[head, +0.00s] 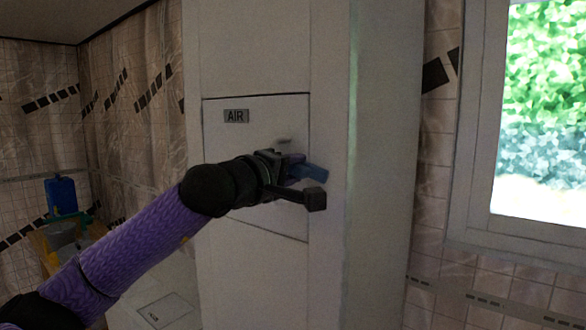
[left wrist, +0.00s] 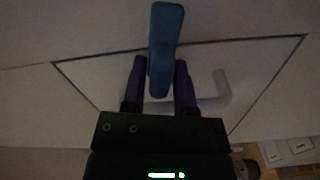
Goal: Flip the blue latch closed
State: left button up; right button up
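The blue latch (head: 313,172) sits at the right edge of the white panel (head: 245,140) marked AIR. In the left wrist view the latch (left wrist: 165,40) runs down from the top, its lower end between the fingers. My left gripper (head: 300,182) is at the latch, in front of the panel. In the left wrist view its two dark fingers (left wrist: 160,82) stand apart, one on each side of the latch's lower end; I cannot tell whether they touch it. In the head view the gripper hides part of the latch and panel. My right gripper is not in view.
A pale handle (left wrist: 218,92) sticks out from the panel close to the right finger. A window (head: 540,120) is at the right. A blue container (head: 61,196) stands at the far left. The space before the right side of the cabinet (head: 380,200) is clear.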

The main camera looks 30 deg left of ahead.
pick_arm(q)
grip_shut()
jog(key=f+n+b, duration=0.1)
jog(key=n+b, duration=0.1)
jog(key=b, duration=0.2)
jog(key=shift+f, duration=0.25)
jog(key=shift+n, duration=0.5)
jog(key=shift+r, duration=0.15)
jog(key=o, duration=0.8)
grip_release()
